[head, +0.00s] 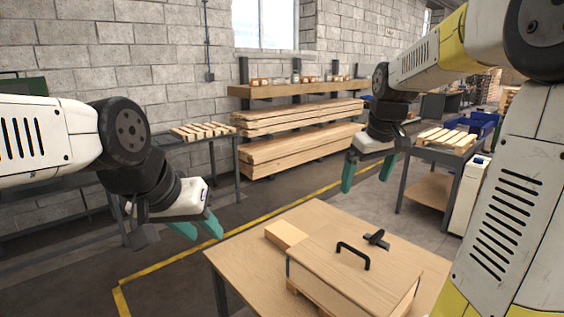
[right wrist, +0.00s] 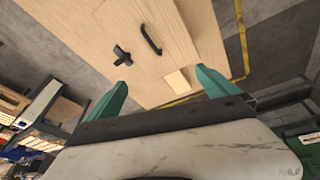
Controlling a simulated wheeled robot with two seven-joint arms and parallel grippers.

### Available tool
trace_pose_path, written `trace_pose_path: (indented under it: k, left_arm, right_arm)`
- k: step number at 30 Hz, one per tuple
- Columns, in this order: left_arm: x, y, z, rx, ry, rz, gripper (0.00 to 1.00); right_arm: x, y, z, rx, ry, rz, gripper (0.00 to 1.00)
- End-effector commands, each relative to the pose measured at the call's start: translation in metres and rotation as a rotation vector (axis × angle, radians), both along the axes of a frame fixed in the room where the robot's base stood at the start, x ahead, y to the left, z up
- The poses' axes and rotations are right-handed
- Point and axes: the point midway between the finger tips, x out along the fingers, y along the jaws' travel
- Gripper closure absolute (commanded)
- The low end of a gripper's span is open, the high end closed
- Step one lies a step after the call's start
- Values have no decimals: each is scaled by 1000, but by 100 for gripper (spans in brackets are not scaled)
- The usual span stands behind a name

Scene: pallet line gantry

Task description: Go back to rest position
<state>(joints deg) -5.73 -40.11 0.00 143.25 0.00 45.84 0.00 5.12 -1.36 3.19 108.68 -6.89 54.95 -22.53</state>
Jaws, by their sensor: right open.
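My left gripper (head: 198,228) hangs in the air left of the wooden table, its two green fingers apart and nothing between them. My right gripper (head: 367,172) is raised above and beyond the table's far side, its green fingers spread and empty. In the right wrist view its fingers (right wrist: 160,88) are wide apart, with the table below. On the table (head: 240,255) stands a wooden box (head: 330,270) with a black handle (head: 353,256) on top. A black cross-shaped piece (head: 377,239) lies near the lid's far edge. Neither gripper touches these things.
A small wood block (head: 286,234) lies beside the box. A side table (head: 445,157) with a small pallet (head: 447,140) stands at right, and another slatted pallet (head: 201,131) lies on a bench at left. Stacked planks (head: 300,150) line the wall. Floor around the table is clear.

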Motion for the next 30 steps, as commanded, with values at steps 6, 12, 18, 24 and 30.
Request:
trace_pose_path:
  k: [6, 12, 18, 24, 30]
  left_arm:
    - [0, 0, 0, 0, 0, 0, 65]
    - [0, 0, 0, 0, 0, 0, 65]
    - [0, 0, 0, 0, 0, 0, 65]
    - [0, 0, 0, 0, 0, 0, 65]
    - [0, 0, 0, 0, 0, 0, 65]
  right_arm:
    - [-96, 35, 17, 108, -105, -128, 2]
    - [-164, 56, 5, 219, -169, -229, 2]
    - [-195, 65, -9, 281, -194, -277, 2]
    - [-198, 66, -11, 288, -195, -284, 2]
    - [-198, 66, -11, 288, -195, -284, 2]
